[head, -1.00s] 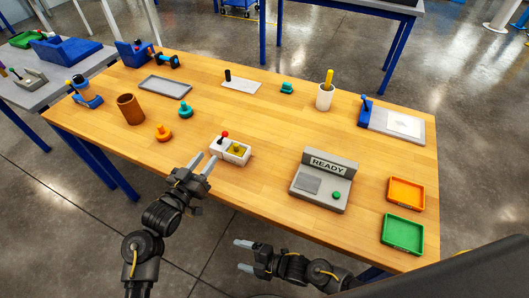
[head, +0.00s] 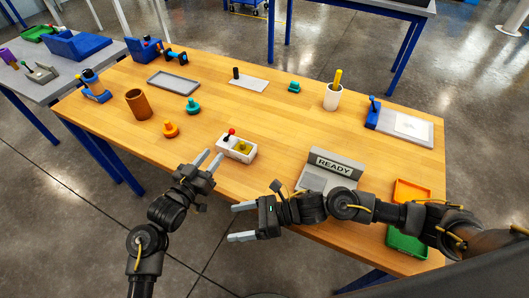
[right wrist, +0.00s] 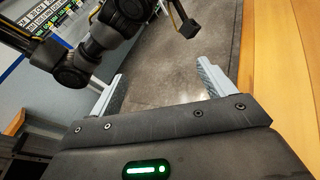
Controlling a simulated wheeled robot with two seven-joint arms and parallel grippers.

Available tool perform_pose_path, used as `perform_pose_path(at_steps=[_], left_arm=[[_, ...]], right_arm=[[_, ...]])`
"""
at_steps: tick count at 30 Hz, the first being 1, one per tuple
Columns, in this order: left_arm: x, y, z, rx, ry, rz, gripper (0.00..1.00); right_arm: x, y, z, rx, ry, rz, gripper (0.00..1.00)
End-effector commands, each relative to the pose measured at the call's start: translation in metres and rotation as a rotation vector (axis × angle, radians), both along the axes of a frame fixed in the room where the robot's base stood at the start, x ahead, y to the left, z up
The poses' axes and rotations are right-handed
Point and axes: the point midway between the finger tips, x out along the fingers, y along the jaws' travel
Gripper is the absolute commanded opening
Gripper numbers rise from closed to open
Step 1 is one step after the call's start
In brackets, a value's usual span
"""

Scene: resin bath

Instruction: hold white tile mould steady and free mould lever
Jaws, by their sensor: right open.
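The white tile mould (head: 243,154) sits near the front edge of the wooden table in the head view. Its lever has a red knob (head: 232,131) at the left end, and something yellow (head: 243,147) lies in its recess. My left gripper (head: 208,160) is open and empty, just left of the mould and apart from it, with its fingertips pointing up-right. My right gripper (head: 234,222) is open and empty below the mould, in front of the table edge, pointing left. In the right wrist view, its two fingers (right wrist: 160,82) are wide apart with only floor between them.
A grey READY console (head: 335,166) stands right of the mould, partly behind my right arm. Orange (head: 411,186) and green (head: 406,243) trays are at the right. An orange knob piece (head: 170,129) and a teal one (head: 193,106) stand left of the mould. Clear table lies behind it.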

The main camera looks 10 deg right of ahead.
Motion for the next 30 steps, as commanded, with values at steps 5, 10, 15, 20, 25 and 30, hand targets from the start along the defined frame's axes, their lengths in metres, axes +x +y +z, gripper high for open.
perform_pose_path(at_steps=[5,10,15,20,25,30], left_arm=[[0.000,0.000,0.000,0.000,0.000,-0.001,0.36],[0.000,0.000,0.000,0.000,0.000,-0.001,0.36],[0.000,0.000,0.000,0.000,0.000,0.000,0.36],[0.000,0.000,0.000,0.000,0.000,0.000,0.36],[0.000,0.000,0.000,0.000,0.000,0.000,0.36],[0.000,0.000,0.000,0.000,0.000,0.000,0.36]], right_arm=[[0.095,-0.050,0.006,-0.144,-0.129,-0.205,0.82],[0.155,-0.090,0.020,-0.232,-0.202,-0.351,0.82],[0.185,-0.114,0.029,-0.277,-0.237,-0.430,0.82],[0.193,-0.121,0.032,-0.289,-0.246,-0.454,0.82],[0.196,-0.116,0.031,-0.288,-0.246,-0.453,0.82],[0.208,-0.098,0.022,-0.286,-0.244,-0.451,0.82]])
